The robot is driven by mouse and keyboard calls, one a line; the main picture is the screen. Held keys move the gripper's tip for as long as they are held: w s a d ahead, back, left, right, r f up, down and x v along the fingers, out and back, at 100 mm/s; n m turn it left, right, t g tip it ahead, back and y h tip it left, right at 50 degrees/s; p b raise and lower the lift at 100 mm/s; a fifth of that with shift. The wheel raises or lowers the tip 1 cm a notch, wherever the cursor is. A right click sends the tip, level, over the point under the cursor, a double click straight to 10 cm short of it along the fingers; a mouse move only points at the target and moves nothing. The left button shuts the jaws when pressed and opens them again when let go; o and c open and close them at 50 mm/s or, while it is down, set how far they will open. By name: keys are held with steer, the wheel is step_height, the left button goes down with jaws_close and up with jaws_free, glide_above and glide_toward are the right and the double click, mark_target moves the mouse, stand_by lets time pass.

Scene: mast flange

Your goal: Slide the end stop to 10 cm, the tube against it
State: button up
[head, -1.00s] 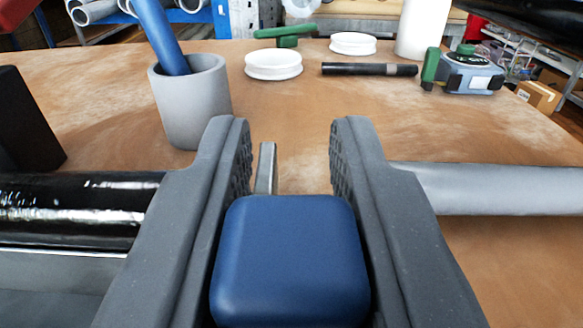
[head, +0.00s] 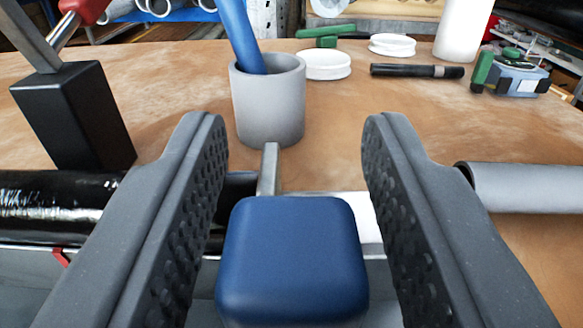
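A blue rounded block (head: 292,262), which looks like the end stop's grip, stands between the fingers of my gripper (head: 290,150). My gripper is open, with a gap beside the block on each side. A thin upright metal piece (head: 269,170) rises just behind the block. A glossy black tube (head: 50,208) lies at the left; a dark stretch of it (head: 240,186) shows past the left finger, close to the metal piece. Whether they touch cannot be told. A pale metal rail (head: 30,262) runs below it. No scale reading is visible.
A black block (head: 75,115) with a metal and red handle stands at the left. A grey cup (head: 270,105) holds a blue rod. A grey pipe (head: 530,188) lies at the right. White rings, a black rod and a tape measure (head: 515,78) lie behind.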

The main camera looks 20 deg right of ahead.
steer(key=shift+s, duration=0.1)
steer(key=shift+s+a+f, duration=0.15)
steer(key=shift+s+a, duration=0.15)
steer(key=shift+s, duration=0.2)
steer(key=v, duration=1.2)
steer(key=shift+s+p, duration=0.3)
steer(key=shift+p, duration=0.15)
steer(key=shift+a, duration=0.1)
